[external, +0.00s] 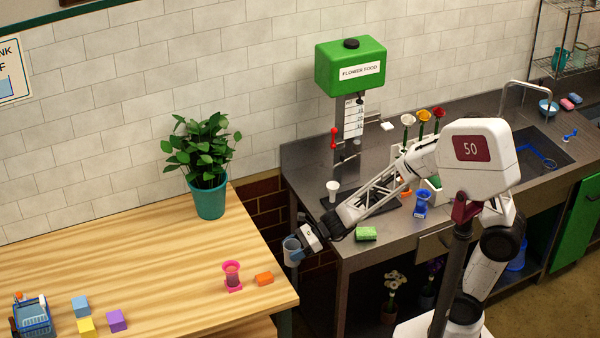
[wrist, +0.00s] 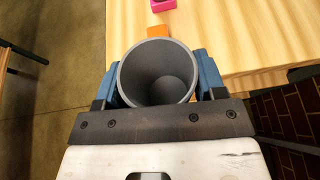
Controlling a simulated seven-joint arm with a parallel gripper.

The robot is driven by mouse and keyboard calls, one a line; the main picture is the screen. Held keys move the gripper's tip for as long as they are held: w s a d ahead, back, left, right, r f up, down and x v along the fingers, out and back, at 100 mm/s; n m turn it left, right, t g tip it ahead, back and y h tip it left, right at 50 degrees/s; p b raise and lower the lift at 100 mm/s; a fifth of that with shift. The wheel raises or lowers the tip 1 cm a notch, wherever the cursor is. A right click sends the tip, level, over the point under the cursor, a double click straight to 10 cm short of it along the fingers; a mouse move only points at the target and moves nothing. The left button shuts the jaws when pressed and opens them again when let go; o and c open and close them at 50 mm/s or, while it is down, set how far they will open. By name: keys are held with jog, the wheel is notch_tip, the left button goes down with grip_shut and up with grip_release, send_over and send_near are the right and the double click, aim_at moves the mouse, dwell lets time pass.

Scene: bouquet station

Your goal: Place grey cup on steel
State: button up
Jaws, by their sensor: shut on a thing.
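The grey cup (external: 291,250) is held in my gripper (external: 293,255), in the gap between the wooden table and the steel counter. In the wrist view the cup (wrist: 157,77) is seen from above, open and empty, with the blue fingers of my gripper (wrist: 157,82) on both sides of it. My gripper is shut on the cup. The steel counter (external: 300,160) stands to the right of the cup, its top partly hidden by my arm.
The wooden table (external: 130,260) carries a pink holder (external: 232,275), an orange block (external: 264,279) and a potted plant (external: 209,195). On the counter are a white cup (external: 333,190), a green sponge (external: 366,233), a blue holder (external: 422,204) and the green flower food dispenser (external: 350,68).

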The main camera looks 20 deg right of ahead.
jog(key=shift+w+a, duration=0.1)
jog(key=w+a+f, duration=0.1)
jog(key=w+a, duration=0.8)
jog(key=a, duration=0.1)
jog(key=shift+a+f, duration=0.15)
jog(key=shift+a, duration=0.1)
jog(key=shift+w+a, duration=0.1)
jog(key=shift+w, duration=0.1)
jog(key=shift+w+a+f, duration=0.1)
jog(key=shift+w+a, duration=0.3)
jog(key=shift+a, duration=0.05)
jog(key=shift+w+a+f, duration=0.1)
jog(key=shift+a+f, duration=0.05)
jog(key=shift+f, duration=1.4)
jog(key=shift+f, duration=0.2)
jog(key=o, duration=1.1)
jog(key=shift+c, duration=0.2)
